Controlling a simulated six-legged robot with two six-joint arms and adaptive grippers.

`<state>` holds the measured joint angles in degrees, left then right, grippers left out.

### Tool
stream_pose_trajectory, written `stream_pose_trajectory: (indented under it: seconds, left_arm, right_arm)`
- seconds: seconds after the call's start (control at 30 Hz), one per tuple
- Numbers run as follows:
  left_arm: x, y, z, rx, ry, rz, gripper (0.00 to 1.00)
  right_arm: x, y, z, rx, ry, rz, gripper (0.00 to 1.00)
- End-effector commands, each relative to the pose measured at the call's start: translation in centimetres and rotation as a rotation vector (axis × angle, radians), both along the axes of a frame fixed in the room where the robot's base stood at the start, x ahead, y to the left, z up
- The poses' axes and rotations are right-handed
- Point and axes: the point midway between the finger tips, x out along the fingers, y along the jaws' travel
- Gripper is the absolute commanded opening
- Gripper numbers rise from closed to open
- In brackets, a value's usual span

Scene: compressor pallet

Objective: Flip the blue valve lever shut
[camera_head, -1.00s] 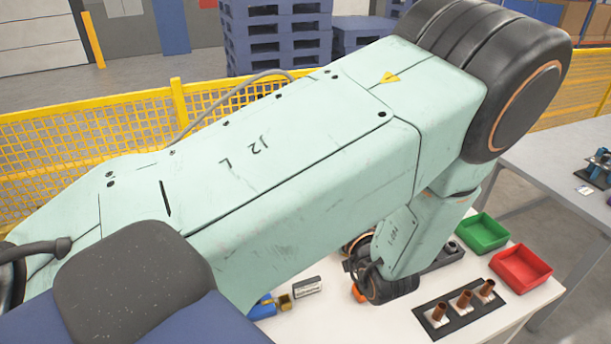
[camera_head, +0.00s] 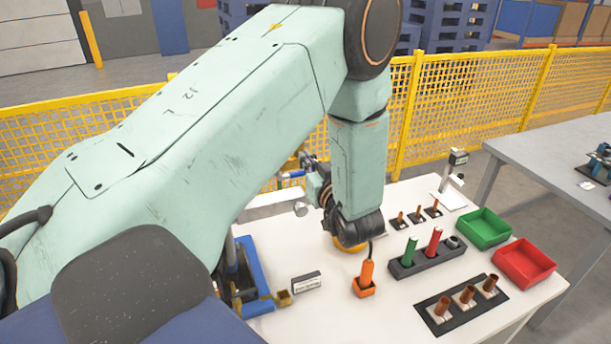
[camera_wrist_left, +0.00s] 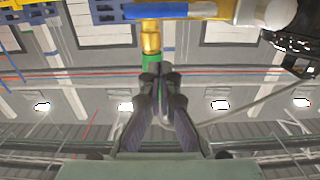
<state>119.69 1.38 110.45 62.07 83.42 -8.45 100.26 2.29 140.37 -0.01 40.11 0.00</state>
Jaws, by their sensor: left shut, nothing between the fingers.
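The blue valve lever (camera_wrist_left: 175,11) runs across the top of the left wrist view, beside a brass fitting (camera_wrist_left: 151,38) with a green band (camera_wrist_left: 152,62). In the head view, a small blue part (camera_head: 292,174) that looks like the lever shows behind my left arm, close to my left gripper (camera_head: 306,160). My left gripper, also in the left wrist view (camera_wrist_left: 163,76), is shut and empty. Its fingertips are just below the green band in the picture; I cannot tell whether they touch. My arm hides much of the valve in the head view. My right gripper is not visible.
The white bench holds an orange-handled tool (camera_head: 366,275), a dark holder (camera_head: 427,258) with green and red pieces, a green bin (camera_head: 484,228), a red bin (camera_head: 524,262) and a plate with copper tubes (camera_head: 462,305). A yellow mesh fence (camera_head: 470,95) stands behind.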

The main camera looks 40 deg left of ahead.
Motion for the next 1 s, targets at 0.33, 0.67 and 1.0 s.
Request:
stream_pose_trajectory:
  seconds: [0.33, 0.67, 1.0]
  left_arm:
    - [0.6, 1.1, -3.3, 0.002, 0.001, -0.001, 0.0]
    - [0.7, 1.2, -4.0, 0.002, 0.001, -0.001, 0.0]
    - [0.7, 1.2, -3.9, 0.004, 0.006, -0.001, 0.0]
  right_arm:
    - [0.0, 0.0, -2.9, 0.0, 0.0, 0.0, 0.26]
    - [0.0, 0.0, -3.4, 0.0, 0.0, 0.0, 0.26]
    - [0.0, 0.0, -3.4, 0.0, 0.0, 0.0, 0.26]
